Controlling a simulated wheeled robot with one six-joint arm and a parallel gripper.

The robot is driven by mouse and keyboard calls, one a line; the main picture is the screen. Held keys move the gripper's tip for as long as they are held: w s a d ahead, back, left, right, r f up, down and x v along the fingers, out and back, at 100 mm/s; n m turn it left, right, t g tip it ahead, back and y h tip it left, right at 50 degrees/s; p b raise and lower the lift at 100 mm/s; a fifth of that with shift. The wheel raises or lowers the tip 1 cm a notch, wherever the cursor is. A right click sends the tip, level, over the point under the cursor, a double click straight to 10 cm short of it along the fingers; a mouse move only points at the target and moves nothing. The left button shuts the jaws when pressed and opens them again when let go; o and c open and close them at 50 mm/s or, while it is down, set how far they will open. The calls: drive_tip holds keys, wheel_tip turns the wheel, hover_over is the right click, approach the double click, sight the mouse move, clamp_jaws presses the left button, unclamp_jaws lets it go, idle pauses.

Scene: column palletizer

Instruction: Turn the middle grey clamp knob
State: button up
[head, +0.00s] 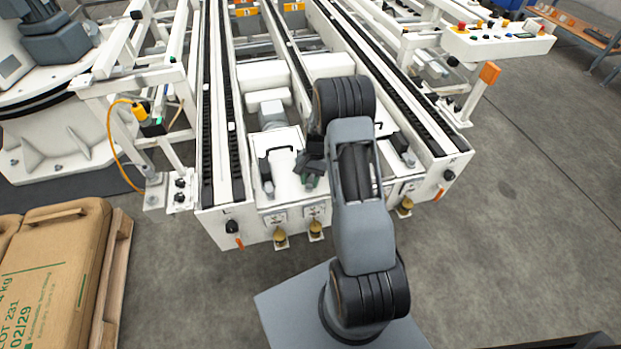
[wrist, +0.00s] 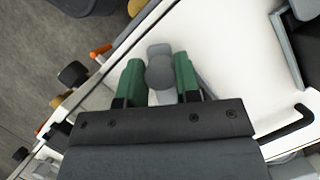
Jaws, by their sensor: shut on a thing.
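The middle grey clamp knob (wrist: 160,72) stands on the white panel, with a grey rounded lobe beyond it in the wrist view. My gripper (wrist: 159,82) has its two green fingers on either side of this knob and is shut on it. In the head view my gripper (head: 312,178) points down at the white panel at the conveyor's near end, and the knob is mostly hidden there. Another grey clamp knob (head: 268,187) stands to the left, and one more (head: 410,160) stands to the right beyond my arm.
Black bent handles stand close by, one (wrist: 290,122) in the wrist view. The conveyor's front edge carries a black knob (head: 231,227), an orange lever (head: 239,243) and brass-coloured knobs (head: 280,238). A control box (head: 498,40) is at the upper right. Sacks (head: 55,275) lie at the lower left.

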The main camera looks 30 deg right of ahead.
drive_tip(key=n+h, duration=0.1)
drive_tip(key=n, duration=0.2)
drive_tip(key=n+g+h, duration=0.1)
drive_tip(key=n, duration=0.2)
drive_tip(key=shift+p, duration=0.4)
drive_tip(key=shift+n, duration=0.3)
drive_tip(key=o, duration=0.9)
drive_tip(key=shift+w+r, duration=0.1)
drive_tip(key=shift+r, duration=0.05)
drive_tip(key=p+v, duration=0.1)
drive_tip(key=v, duration=0.5)
drive_tip(key=p+v, duration=0.1)
drive_tip(key=v, duration=0.6)
drive_tip(key=shift+w+a+r, duration=0.1)
drive_tip(key=shift+a+r, duration=0.1)
drive_tip(key=shift+r, duration=0.05)
